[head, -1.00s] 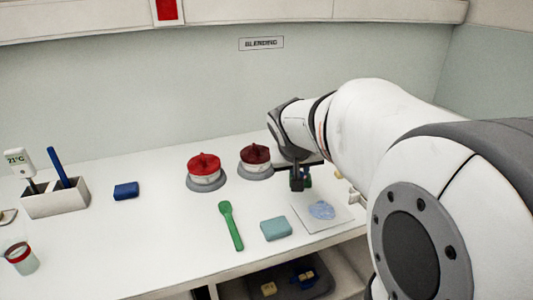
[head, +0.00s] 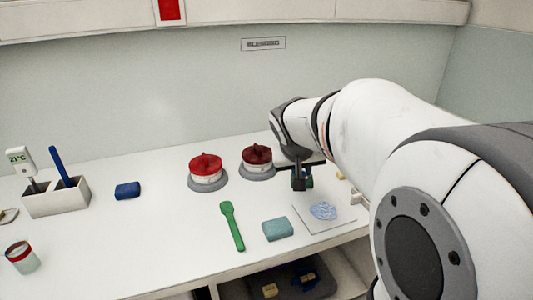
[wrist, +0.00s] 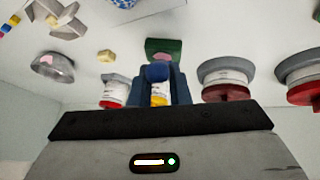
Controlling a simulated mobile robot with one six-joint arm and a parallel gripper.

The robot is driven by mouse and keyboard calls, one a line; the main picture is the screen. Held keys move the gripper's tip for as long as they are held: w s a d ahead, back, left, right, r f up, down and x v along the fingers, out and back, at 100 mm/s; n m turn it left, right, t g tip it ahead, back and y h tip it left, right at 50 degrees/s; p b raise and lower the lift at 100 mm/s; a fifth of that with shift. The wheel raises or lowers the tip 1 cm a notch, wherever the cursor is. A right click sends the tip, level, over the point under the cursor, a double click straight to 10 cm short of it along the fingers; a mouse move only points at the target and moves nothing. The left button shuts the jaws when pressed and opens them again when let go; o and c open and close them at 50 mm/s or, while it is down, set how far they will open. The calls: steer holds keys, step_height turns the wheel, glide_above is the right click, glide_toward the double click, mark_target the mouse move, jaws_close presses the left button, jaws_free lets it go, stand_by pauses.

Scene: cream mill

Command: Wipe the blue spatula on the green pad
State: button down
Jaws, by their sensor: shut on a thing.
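My gripper (head: 302,187) points down over the right part of the table, behind the white sheet. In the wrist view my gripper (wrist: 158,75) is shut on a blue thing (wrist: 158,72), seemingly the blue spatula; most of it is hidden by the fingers. The green pad (wrist: 163,47) shows just beyond the fingertips, with a pink patch on it. In the head view a bit of green (head: 309,183) shows beside the fingers. I cannot tell whether the spatula touches the pad.
Red-lidded jars (head: 206,168) (head: 257,158) stand left of my gripper. A green spatula (head: 232,226), a teal block (head: 278,229) and a white sheet with a blue patch (head: 338,224) lie in front. A caddy (head: 52,203) holds a blue-handled thing (head: 60,163). A metal bowl (wrist: 52,68) is near.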

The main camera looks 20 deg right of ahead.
steer(key=shift+r+p, duration=1.95)
steer(key=shift+r, duration=1.05)
